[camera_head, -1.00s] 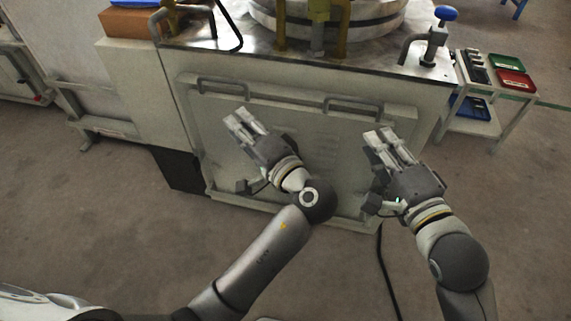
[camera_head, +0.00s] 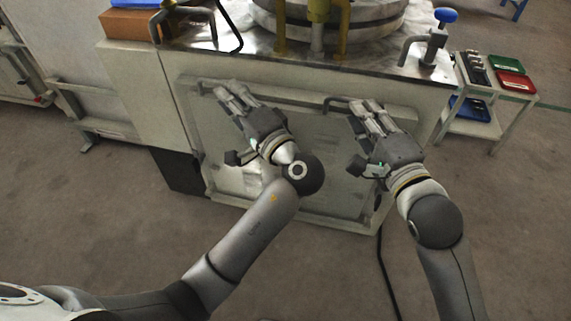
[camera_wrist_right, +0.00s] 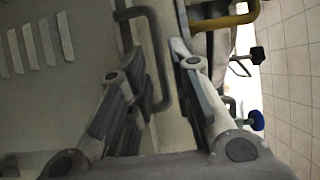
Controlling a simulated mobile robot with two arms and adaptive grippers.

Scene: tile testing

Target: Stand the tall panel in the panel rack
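The tall panel (camera_head: 322,140) is a flat grey-green plate with two bar handles, upright against the front of the machine. My left gripper (camera_head: 230,92) is at the panel's left handle, which its fingers mostly hide; the fingers look apart. My right gripper (camera_head: 366,112) is at the right handle (camera_head: 338,102). In the right wrist view, the right gripper (camera_wrist_right: 150,85) is open, and the handle (camera_wrist_right: 160,60) runs between its two fingers with room on both sides. I cannot make out a panel rack.
The machine's steel top (camera_head: 290,50) lies just above the panel, with a round drum (camera_head: 375,18) and a blue-knobbed lever (camera_head: 440,30). A trolley (camera_head: 490,125) with red and green trays stands at the right. A black cable (camera_head: 385,265) lies on the otherwise open floor.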

